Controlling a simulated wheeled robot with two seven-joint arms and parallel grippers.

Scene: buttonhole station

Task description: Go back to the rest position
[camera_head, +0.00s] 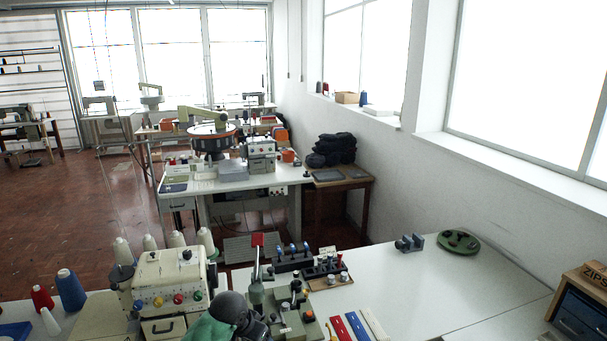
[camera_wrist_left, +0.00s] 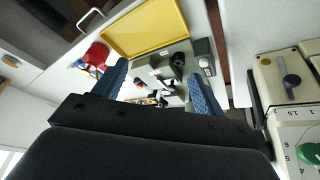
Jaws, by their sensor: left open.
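My left gripper (camera_wrist_left: 158,92) shows in the left wrist view as two blue-padded fingers spread apart. It is open, and I see nothing held in it. Beyond the fingers is a grey device (camera_wrist_left: 165,70) with black and white parts; the gap to it is hard to judge. In the head view a dark rounded joint with a green part, probably my own arm, shows at the bottom centre; the left fingertips are not visible there. My right gripper is in neither view.
A beige machine (camera_head: 172,278) with coloured buttons stands left of the arm, thread cones behind. The white table (camera_head: 450,290) is clear on the right, before a green disc (camera_head: 458,242).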

